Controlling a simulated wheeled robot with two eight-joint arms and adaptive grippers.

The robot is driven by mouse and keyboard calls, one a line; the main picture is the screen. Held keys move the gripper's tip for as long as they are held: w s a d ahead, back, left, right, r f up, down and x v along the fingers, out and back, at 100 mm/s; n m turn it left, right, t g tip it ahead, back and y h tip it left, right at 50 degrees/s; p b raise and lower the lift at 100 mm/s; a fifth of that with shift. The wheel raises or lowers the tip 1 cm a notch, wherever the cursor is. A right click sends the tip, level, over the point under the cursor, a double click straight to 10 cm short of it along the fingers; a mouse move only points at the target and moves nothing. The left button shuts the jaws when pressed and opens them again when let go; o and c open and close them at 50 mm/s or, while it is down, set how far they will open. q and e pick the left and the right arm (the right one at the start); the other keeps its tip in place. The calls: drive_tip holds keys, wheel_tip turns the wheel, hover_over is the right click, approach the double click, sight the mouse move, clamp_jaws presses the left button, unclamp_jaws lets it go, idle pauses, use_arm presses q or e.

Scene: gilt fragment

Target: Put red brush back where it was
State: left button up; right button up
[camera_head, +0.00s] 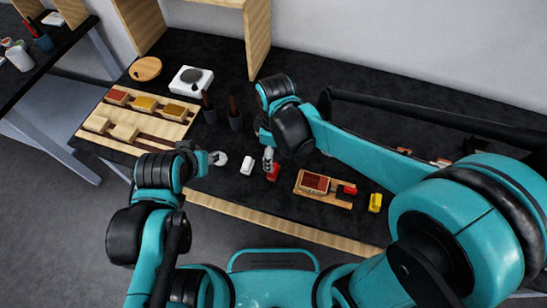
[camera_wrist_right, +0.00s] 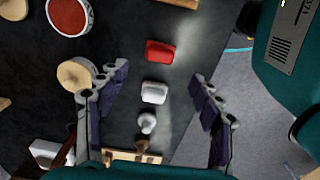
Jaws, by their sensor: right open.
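A small red block-like piece (camera_head: 273,173), which may be the red brush, lies on the dark table just below my right gripper (camera_head: 268,158). In the right wrist view the red piece (camera_wrist_right: 160,51) lies ahead of the open fingers (camera_wrist_right: 160,78), untouched. A white piece (camera_head: 247,165) lies beside it; it also shows in the wrist view (camera_wrist_right: 154,92), between the fingers in the picture. Another red-and-black piece (camera_head: 347,190) sits at a wooden tray (camera_head: 310,194). My left gripper (camera_head: 215,158) is left of the white piece, too small to read.
A yellow piece (camera_head: 375,203) lies right of the tray. A wooden rack (camera_head: 130,120) with colored blocks, a white scale-like device (camera_head: 191,80) and a round wooden dish (camera_head: 145,68) are at left.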

drive_tip(key=shift+d+r, duration=0.15)
drive_tip(key=shift+r, duration=0.75)
drive_tip(key=s+d+r+m+t, duration=0.2)
drive_tip(key=d+r+m+t, duration=0.1)
drive_tip(key=d+m, duration=0.4)
drive_tip(key=s+d+r+m+t, duration=0.3)
drive_tip(key=d+m, duration=0.4)
drive_tip(key=d, duration=0.3)
drive_tip(key=shift+d+t, duration=0.2)
drive_tip(key=shift+t, duration=0.4)
wheel_tip(320, 180, down, 3)
drive_tip(key=b, duration=0.3)
drive_tip(key=shift+s+f, duration=0.1)
drive_tip(key=shift+f, duration=0.1)
